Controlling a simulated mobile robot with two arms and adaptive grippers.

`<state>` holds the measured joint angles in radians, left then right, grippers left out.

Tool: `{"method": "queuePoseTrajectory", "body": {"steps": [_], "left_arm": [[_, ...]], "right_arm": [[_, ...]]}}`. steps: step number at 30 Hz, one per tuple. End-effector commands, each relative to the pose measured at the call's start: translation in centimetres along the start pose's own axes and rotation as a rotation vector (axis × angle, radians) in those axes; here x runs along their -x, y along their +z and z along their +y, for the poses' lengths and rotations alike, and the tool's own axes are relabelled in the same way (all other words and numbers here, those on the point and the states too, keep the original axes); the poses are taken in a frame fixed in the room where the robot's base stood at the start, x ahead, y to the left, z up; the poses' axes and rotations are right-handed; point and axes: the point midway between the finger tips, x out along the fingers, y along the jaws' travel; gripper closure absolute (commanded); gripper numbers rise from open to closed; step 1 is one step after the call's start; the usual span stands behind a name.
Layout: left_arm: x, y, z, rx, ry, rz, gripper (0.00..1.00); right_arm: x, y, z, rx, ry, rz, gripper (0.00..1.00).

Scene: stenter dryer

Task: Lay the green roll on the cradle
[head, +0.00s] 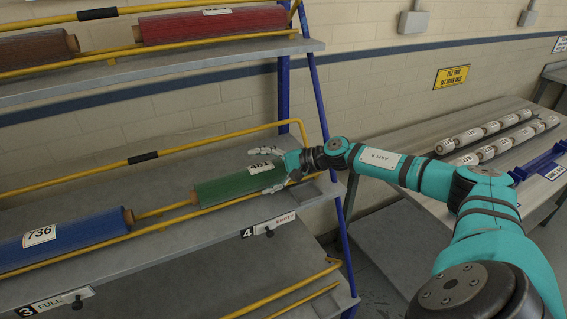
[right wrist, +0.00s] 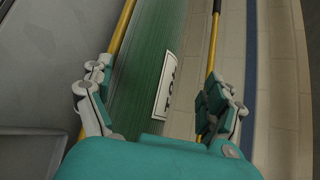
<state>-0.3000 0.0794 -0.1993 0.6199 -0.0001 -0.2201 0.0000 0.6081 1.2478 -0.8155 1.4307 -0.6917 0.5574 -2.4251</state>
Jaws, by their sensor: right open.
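The green roll (head: 236,184) with a white label lies along the yellow rails of the cradle (head: 230,132) on the middle shelf, above the sign 4 EMPTY. I cannot tell whether it bears fully on the rails. My right gripper (head: 267,170) is at the roll's right end, open, with its fingers on either side of it. In the right wrist view the green roll (right wrist: 150,72) runs between the spread fingers, its label facing up, with yellow rails along both sides. My left gripper is not in view.
A blue roll (head: 68,238) labelled 736 lies to the left on the same shelf, by the sign 3 FULL. A red roll (head: 214,24) and a brown roll (head: 36,48) lie on the shelf above. A table (head: 420,222) with several white rolls stands at the right.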

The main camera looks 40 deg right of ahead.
Motion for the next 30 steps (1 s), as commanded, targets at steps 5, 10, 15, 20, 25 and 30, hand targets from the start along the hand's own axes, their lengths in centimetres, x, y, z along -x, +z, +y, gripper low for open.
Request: {"method": "queuePoseTrajectory", "body": {"steps": [5, 10, 15, 20, 25, 30], "left_arm": [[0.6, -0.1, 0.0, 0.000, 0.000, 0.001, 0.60], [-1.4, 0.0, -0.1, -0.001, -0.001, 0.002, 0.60], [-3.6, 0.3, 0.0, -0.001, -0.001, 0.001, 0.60], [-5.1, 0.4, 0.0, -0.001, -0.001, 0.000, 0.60], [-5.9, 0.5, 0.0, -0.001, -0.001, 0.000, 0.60], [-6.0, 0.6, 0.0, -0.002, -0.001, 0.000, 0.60]], "right_arm": [[1.3, 0.0, -0.4, 0.000, 0.000, 0.005, 0.11], [4.5, -0.1, -0.1, 0.000, 0.003, 0.005, 0.11], [7.8, -0.1, 0.0, 0.000, 0.005, 0.006, 0.11], [10.2, 0.1, -0.3, 0.003, 0.004, 0.003, 0.11], [11.8, 0.3, -0.6, 0.001, 0.001, 0.000, 0.11], [12.3, 0.4, -0.7, -0.001, 0.000, -0.002, 0.11]]}}
